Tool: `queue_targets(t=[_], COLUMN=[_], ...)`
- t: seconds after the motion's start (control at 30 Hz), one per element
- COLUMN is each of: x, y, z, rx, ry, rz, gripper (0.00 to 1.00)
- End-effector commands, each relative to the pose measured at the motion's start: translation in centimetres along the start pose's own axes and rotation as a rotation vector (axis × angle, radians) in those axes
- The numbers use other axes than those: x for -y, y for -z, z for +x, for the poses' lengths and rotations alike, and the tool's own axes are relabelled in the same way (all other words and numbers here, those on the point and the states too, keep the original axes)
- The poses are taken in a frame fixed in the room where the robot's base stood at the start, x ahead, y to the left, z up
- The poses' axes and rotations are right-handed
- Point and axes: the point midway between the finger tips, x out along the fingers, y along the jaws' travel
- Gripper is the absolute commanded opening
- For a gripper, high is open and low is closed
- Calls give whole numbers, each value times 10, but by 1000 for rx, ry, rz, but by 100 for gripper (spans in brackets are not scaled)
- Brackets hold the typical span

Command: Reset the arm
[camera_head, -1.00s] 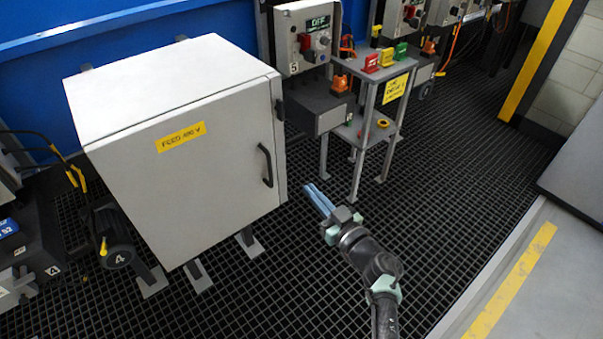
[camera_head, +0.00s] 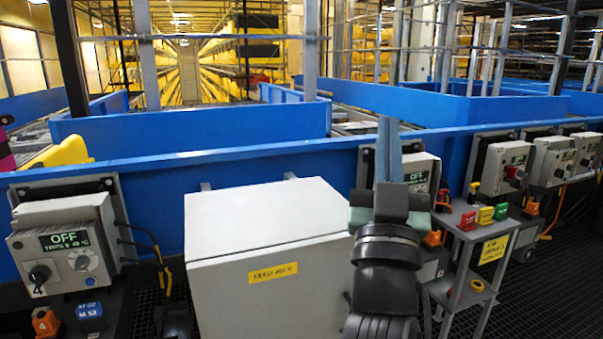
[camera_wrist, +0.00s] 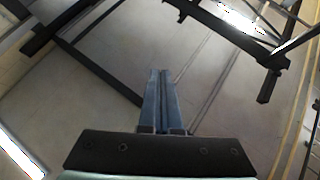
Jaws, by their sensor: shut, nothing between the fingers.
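My gripper (camera_head: 388,150) is raised in the head view, its blue-grey fingers pointing up and closed together with nothing between them. It stands in front of the blue conveyor side wall and hides part of a control box behind it. In the wrist view my gripper (camera_wrist: 160,100) also shows its two fingers side by side, touching along their length. Behind the fingers that view shows a pale surface and dark beams, with no object close to the fingertips.
A grey cabinet (camera_head: 262,235) with a yellow label stands left of my arm. A small stand (camera_head: 465,235) with coloured items is at right. A control box (camera_head: 65,245) reading OFF is at left. The blue conveyor wall (camera_head: 265,165) runs behind; open space lies above it.

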Motion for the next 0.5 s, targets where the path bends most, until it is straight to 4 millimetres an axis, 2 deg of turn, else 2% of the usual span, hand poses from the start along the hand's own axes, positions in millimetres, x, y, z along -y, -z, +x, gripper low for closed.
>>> queue_targets(t=[0.03, 0.1, 0.2, 0.3, 0.47, 0.5], x=[11, 21, 35, 48, 67, 69], y=[35, 73, 120, 159, 214, 226], z=[-1, -6, -18, -34, -66, -61], rx=[-27, -43, -60, -75, -104, -101], ry=[-2, 0, 22, 59, 140, 149], rz=[31, 62, 101, 129, 155, 152], gripper=[0, 0, 0, 0, 0, 0])
